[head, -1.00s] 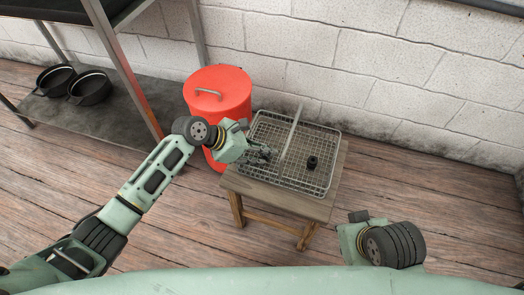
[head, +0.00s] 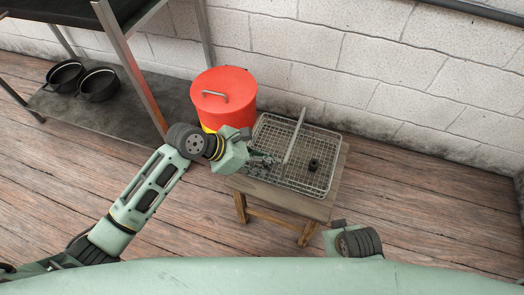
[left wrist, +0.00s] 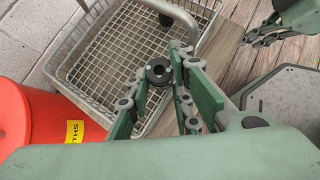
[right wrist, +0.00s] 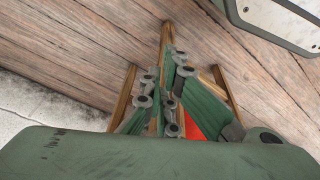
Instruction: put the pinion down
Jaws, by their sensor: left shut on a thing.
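My left gripper (head: 268,161) is shut on the pinion, a small black ring-like part with a round bore, seen between its fingers in the left wrist view (left wrist: 158,71). I cannot tell whether the pinion touches the basket floor. In the head view the fingers hide it.
The basket stands on a wooden stool (head: 270,200). A red bin (head: 224,95) is close behind my left gripper. A shelf with dark pots (head: 98,84) stands left.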

